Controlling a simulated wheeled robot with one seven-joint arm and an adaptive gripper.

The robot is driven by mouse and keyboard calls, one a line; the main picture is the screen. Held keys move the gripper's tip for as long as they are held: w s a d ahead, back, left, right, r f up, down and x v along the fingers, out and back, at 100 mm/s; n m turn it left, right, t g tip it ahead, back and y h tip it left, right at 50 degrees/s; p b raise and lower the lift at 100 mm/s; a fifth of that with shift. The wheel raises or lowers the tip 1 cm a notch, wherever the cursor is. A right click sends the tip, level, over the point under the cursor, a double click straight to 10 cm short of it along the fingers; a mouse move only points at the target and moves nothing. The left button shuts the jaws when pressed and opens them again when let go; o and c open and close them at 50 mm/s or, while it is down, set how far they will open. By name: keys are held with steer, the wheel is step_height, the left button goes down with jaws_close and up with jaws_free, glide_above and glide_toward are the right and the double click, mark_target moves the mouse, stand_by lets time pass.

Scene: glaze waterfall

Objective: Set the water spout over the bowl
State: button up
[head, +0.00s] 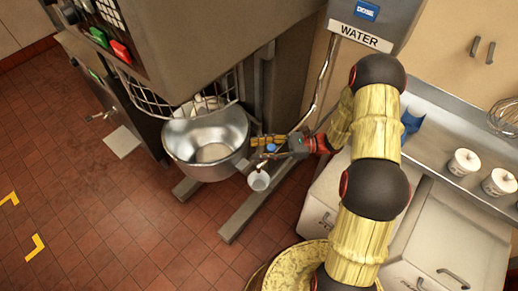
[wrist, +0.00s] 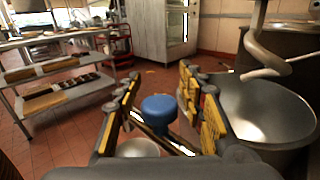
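The mixer bowl (head: 185,152) is a large steel bowl under the mixer head, and it shows at right in the wrist view (wrist: 292,128). A thin metal water pipe (head: 322,80) comes down from the WATER box (head: 361,38) toward my gripper (head: 268,141). A blue knob (wrist: 158,108) sits on a metal bar, apparently part of the spout, between my fingers (wrist: 160,85). The fingers are open, one on each side, with gaps to the knob. The knob also shows in the head view (head: 270,148). The spout's outlet is hard to make out.
A small pale cup-shaped vessel (head: 258,181) is below my gripper, outside the bowl. A wire guard (head: 150,100) and dough hook (wrist: 268,52) are above the bowl. Counter cups (head: 464,162) stand at right. A shelf rack (wrist: 60,75) is at left in the wrist view.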

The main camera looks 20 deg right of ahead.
steer(key=shift+c, duration=1.1)
steer(key=c, duration=0.8)
jaws_close()
